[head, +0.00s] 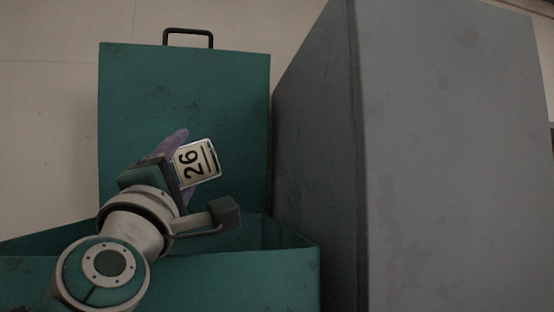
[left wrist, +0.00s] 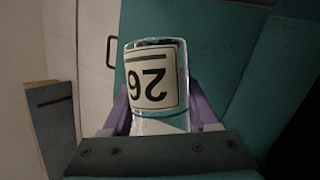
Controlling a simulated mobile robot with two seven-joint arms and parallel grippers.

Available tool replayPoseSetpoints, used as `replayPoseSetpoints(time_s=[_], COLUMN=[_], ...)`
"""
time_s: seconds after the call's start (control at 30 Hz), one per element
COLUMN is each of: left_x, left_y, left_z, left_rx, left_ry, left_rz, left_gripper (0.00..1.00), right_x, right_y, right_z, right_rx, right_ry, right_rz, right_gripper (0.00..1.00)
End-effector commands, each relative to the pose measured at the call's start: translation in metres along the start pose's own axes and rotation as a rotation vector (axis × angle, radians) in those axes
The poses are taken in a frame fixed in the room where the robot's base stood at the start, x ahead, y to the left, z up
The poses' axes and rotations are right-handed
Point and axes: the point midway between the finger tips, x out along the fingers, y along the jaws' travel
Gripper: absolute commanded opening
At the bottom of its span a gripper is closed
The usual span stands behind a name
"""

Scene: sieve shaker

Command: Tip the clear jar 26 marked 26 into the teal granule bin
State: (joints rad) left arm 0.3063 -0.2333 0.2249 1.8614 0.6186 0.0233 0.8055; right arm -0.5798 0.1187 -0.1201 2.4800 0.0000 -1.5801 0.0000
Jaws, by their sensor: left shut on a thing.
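The clear jar 26 (head: 197,163) carries a pale label with a black 26. My left gripper (head: 182,165), with purple fingers, is shut on it and holds it tilted above the teal granule bin (head: 200,285). In the left wrist view the jar (left wrist: 155,85) sits between the two fingers (left wrist: 158,115), its label upside down. Some pale material shows low in the jar, though I cannot tell what it is. The bin's raised teal lid (head: 185,90), with a dark handle on top, stands behind the jar. The inside of the bin is mostly hidden. My right gripper is not in view.
A large grey cabinet (head: 450,160) stands close to the right of the bin, with a narrow dark gap between. A pale wall (head: 50,110) lies behind and to the left. A grey-blue panel (left wrist: 60,125) shows at the left in the left wrist view.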

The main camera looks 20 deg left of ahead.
Motion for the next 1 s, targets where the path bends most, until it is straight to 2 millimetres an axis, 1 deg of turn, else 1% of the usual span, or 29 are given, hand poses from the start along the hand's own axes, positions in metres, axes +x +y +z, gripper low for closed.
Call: replayPoseSetpoints(time_s=[0.03,0.33,0.43,0.6,0.7,0.8,1.0], left_x=[-0.010,-0.009,-0.007,-0.006,-0.006,-0.008,-0.008], left_y=[-0.034,-0.034,-0.032,-0.034,-0.037,-0.041,-0.042], left_z=[0.005,0.005,0.007,0.012,0.014,0.013,0.012], left_rx=[-0.015,-0.009,0.042,0.198,0.260,0.296,0.306], left_ry=[-0.018,-0.020,-0.043,-0.115,-0.142,-0.155,-0.157], left_rz=[-0.082,-0.084,-0.103,-0.165,-0.188,-0.200,-0.200], left_gripper=[0.00,0.00,0.00,0.00,0.00,0.00,0.00], right_x=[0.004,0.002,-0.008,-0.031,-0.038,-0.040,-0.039], right_y=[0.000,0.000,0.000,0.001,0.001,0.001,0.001], right_z=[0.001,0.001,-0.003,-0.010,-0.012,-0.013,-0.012], right_rx=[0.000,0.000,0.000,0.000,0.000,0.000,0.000], right_ry=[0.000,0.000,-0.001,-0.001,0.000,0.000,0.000], right_rz=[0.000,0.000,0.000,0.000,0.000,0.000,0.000], right_gripper=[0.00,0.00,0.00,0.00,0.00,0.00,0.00])
